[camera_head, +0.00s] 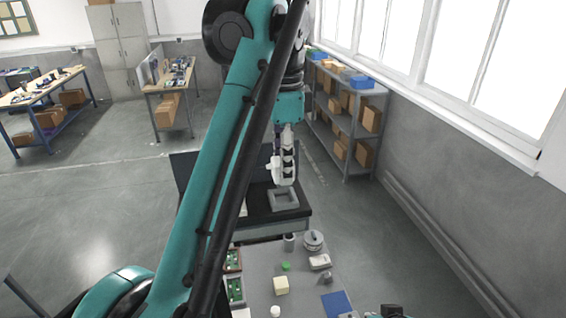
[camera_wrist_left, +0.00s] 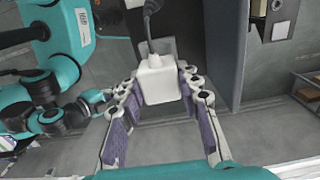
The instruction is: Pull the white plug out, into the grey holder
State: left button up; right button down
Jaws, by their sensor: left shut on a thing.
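The white plug (camera_wrist_left: 157,80) is a pale block with a dark cable (camera_wrist_left: 150,22) coming off its far end in the left wrist view. My left gripper (camera_wrist_left: 160,88) is shut on it, with one finger on each side. In the head view my left gripper (camera_head: 284,180) points down above a dark bench, and I cannot clearly tell the plug from the pale fingers there. A grey square frame (camera_head: 283,199), perhaps the grey holder, lies on that bench just below the gripper. A part of my right arm (camera_head: 391,311) shows at the bottom edge; its jaws cannot be made out.
A grey table (camera_head: 258,296) in front carries a grey cup (camera_head: 289,242), a round lidded pot (camera_head: 313,240), a cream block (camera_head: 281,285), a blue mat (camera_head: 337,304) and green boards (camera_head: 235,290). Shelves (camera_head: 345,120) stand along the right wall. Open floor lies left.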

pick_arm(q)
jog(key=shift+f+b, duration=1.7)
jog(key=shift+f, duration=0.55)
dwell(0.4)
jog(key=o, duration=1.7)
jog(key=shift+r+p, duration=3.6)
jog(key=shift+p, duration=0.25)
jog(key=shift+f, duration=0.1)
